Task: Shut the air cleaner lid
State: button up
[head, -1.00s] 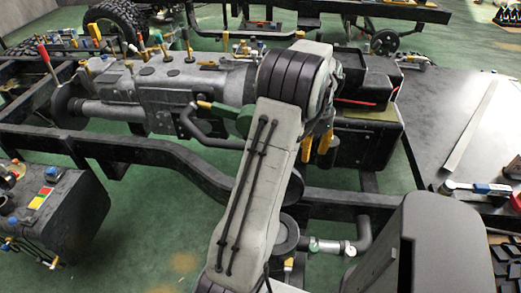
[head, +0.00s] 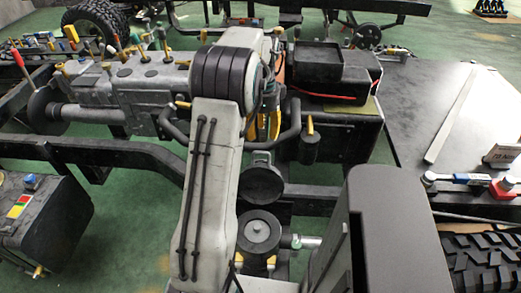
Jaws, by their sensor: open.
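A round, dark air cleaner canister (head: 259,232) sits low at the middle of the head view, beside a frame rail. A dark disc-shaped lid (head: 262,184) stands raised just behind and above it, apart from its top, so it looks open. My gripper (head: 261,132) points down behind the lid, toward the engine, its yellow fingers apart and empty. My arm hides part of the gripper and the area left of the canister. I see no contact between gripper and lid.
The engine (head: 145,90) with several small knobs lies at the left. A black box (head: 340,125) and bent pipe stand right of my gripper. A dark fender (head: 400,235) and tyre (head: 488,262) fill the lower right.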

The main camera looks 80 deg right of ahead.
aim_at(262, 153)
jog(key=shift+a+m, duration=0.1)
jog(key=shift+m, duration=0.6)
jog(key=shift+f+p, duration=0.3)
jog(key=shift+f, duration=0.05)
jog(key=shift+a+f+p, duration=0.2)
jog(key=shift+f+p, duration=0.95)
jog(key=shift+f, duration=2.2)
grip_shut()
jog(key=shift+a, duration=0.1)
